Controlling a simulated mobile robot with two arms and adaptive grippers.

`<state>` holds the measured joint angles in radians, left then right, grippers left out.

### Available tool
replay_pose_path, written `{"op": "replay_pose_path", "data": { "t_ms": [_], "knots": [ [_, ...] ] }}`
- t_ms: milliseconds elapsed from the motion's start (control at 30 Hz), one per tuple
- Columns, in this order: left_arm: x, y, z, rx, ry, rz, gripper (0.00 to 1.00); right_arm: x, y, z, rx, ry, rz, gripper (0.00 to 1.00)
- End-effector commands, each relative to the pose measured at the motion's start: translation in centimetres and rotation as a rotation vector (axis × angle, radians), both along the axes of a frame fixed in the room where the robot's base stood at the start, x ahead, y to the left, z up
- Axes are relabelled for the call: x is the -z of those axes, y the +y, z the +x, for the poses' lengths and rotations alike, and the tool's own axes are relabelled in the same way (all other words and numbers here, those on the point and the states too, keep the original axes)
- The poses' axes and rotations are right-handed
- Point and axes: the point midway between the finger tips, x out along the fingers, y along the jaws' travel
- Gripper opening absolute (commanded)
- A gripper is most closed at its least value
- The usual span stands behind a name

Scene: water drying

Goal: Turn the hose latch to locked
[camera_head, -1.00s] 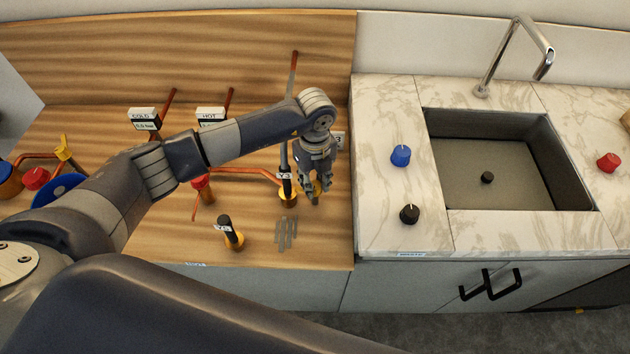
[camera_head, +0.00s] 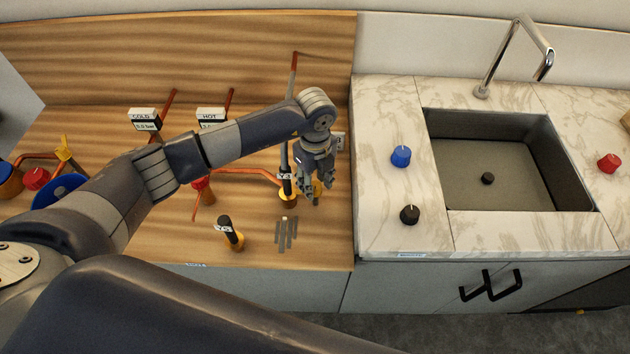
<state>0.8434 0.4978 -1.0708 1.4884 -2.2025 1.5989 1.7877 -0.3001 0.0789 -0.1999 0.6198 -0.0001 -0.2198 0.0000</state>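My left gripper (camera_head: 316,188) points down over the wooden panel, left of the marble counter. Its fingers are spread slightly apart around or just in front of a yellow fitting (camera_head: 317,192) that is mostly hidden by them. I cannot tell whether they touch it. A fitting labelled Y3 (camera_head: 285,186) with a yellow base stands just left of the gripper. Another black-topped fitting with a yellow base (camera_head: 232,235) stands nearer to me. Which part is the hose latch I cannot tell. My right gripper is not in view.
Red pipes (camera_head: 245,171) run behind and below my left arm. COLD (camera_head: 144,117) and HOT (camera_head: 210,115) gauges stand at the back. A sink (camera_head: 490,175), blue knob (camera_head: 401,156) and black knob (camera_head: 410,214) are to the right.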

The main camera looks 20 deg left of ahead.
Motion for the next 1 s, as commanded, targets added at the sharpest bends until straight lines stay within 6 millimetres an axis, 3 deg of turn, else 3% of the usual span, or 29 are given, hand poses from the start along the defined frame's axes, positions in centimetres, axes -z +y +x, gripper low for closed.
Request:
{"op": "replay_pose_path", "data": {
  "t_ms": [433,800,1000],
  "knots": [
    [-0.7,0.0,0.0,0.002,0.001,0.001,0.46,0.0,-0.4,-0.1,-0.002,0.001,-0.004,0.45],
    [-8.1,0.0,0.0,0.003,-0.002,0.0,0.46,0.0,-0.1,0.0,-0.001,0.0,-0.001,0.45],
    [-11.0,0.0,0.0,0.001,-0.001,0.001,0.46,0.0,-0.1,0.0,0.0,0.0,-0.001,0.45]
  ]
}}
